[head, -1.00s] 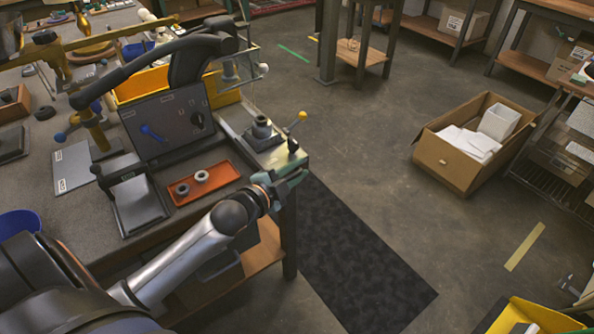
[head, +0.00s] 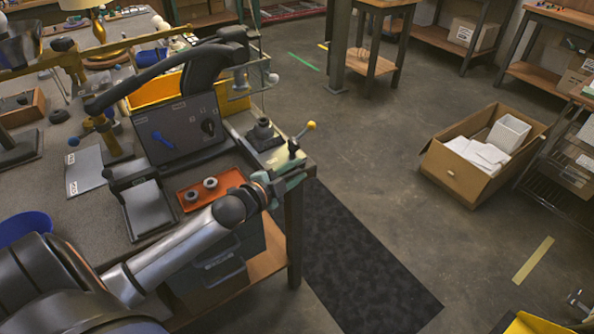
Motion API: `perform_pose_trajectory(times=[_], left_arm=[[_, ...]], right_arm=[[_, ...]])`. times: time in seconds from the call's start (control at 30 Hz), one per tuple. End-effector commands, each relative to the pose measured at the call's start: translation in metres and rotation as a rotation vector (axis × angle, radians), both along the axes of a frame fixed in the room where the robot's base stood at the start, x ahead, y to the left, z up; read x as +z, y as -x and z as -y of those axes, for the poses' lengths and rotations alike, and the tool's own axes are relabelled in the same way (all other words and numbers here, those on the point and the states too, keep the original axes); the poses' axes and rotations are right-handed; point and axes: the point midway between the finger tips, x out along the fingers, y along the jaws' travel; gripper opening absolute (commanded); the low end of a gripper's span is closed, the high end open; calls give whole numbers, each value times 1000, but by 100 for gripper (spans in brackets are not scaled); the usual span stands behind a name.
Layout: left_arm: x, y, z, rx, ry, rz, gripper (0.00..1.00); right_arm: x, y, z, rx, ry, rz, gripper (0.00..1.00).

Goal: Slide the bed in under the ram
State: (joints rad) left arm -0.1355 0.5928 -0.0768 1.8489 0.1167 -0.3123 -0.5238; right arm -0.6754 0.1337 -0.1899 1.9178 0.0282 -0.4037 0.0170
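The bed appears to be the dark square block with a round part on top (head: 264,134), on the pale plate at the bench's right end. The ram appears to be the pale upright part (head: 241,77) at the end of the black curved arm, behind the bed; its lower end is hard to make out. A lever with a yellow knob (head: 311,125) stands by the plate's front corner. My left gripper (head: 297,173) has teal fingers that look spread, at the bench corner just below the lever's base. I cannot tell whether it touches the lever. My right gripper is not in view.
A red tray (head: 224,182) with two grey rings lies left of my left gripper. A dark panel (head: 178,128) with a blue handle stands behind it. A yellow bin (head: 155,90) is farther back. The floor right of the bench is clear up to a cardboard box (head: 465,175).

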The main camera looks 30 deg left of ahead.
Motion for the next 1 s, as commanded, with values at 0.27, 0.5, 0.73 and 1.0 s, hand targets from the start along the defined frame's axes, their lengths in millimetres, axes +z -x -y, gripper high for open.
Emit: perform_pose_trajectory(times=[0.27,0.5,0.73,1.0], left_arm=[[-3,1,-1,3,-3,-7,46],[0,1,-1,2,-5,0,46],[4,20,-2,1,-6,-2,46],[13,63,-5,1,-4,-4,46]], right_arm=[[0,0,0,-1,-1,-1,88],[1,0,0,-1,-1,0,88],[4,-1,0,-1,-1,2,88],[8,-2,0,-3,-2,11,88]])
